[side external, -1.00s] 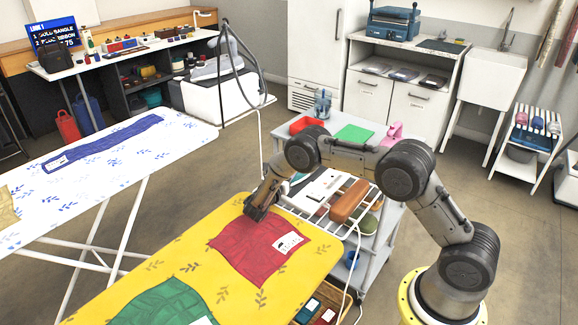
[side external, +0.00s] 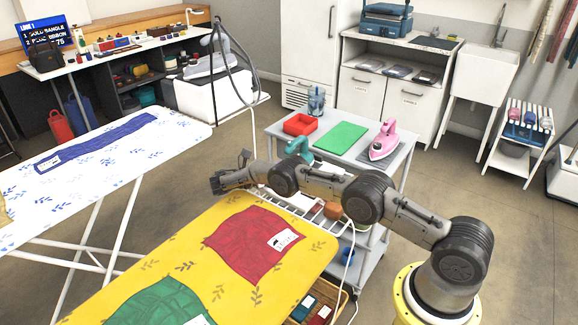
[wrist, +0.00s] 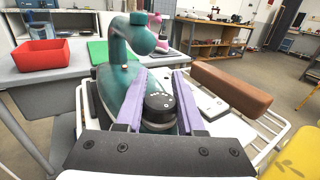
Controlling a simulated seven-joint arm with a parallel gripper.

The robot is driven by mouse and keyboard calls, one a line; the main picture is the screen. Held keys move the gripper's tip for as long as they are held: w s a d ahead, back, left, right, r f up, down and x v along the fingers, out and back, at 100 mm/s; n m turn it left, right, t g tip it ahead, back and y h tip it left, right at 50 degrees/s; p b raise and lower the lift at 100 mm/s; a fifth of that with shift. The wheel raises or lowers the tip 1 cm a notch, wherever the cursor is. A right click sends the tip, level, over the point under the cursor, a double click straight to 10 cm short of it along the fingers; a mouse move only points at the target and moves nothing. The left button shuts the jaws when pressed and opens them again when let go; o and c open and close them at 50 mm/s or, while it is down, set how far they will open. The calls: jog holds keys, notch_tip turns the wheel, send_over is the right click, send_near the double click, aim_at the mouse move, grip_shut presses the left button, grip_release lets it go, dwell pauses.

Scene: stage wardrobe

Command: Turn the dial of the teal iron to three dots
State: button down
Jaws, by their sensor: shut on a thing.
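The teal iron (wrist: 116,44) stands on the white rack at the end of the yellow board, its curved handle rising at the back in the wrist view. Part of it shows behind my arm in the side view (side external: 299,147). Its black dial (wrist: 158,101) faces the wrist camera and has small white marks, too small to read surely. My gripper (wrist: 160,76) has its two purple fingers on either side of the dial, shut on it. In the side view my arm hides the dial and the fingers' contact.
A brown padded block (wrist: 232,88) lies right of the iron on the white wire rack (wrist: 270,127). The grey cart holds a red tray (side external: 300,124), a green mat (side external: 341,137) and a pink iron (side external: 384,141). A red cloth (side external: 250,240) lies on the yellow board (side external: 190,235).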

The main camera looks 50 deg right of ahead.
jog(key=shift+r+m+g, duration=0.1)
jog(key=shift+m+g, duration=0.2)
dwell(0.4)
jog(key=c, duration=0.5)
grip_release()
jog(key=shift+t, duration=0.4)
jog(key=n+t+h, duration=0.1)
jog(key=n+t, duration=0.2)
jog(key=t, duration=0.1)
jog(key=w+n+t+h, duration=0.1)
jog(key=n+t, duration=0.2)
jog(key=t, duration=0.1)
jog(key=shift+w+d+t, duration=0.2)
jog(key=shift+t, duration=0.2)
jog(key=n+t, duration=0.2)
jog(key=t, duration=0.2)
jog(key=w+n+t+y, duration=0.1)
jog(key=n+t, duration=0.2)
jog(key=shift+w+a+n+t, duration=0.1)
jog(key=shift+w+n+t, duration=0.05)
jog(key=shift+n+t, duration=0.2)
jog(key=shift+t+y, duration=0.25)
jog(key=shift+y, duration=0.05)
jog(key=v, duration=1.3)
jog(key=shift+a, duration=0.4)
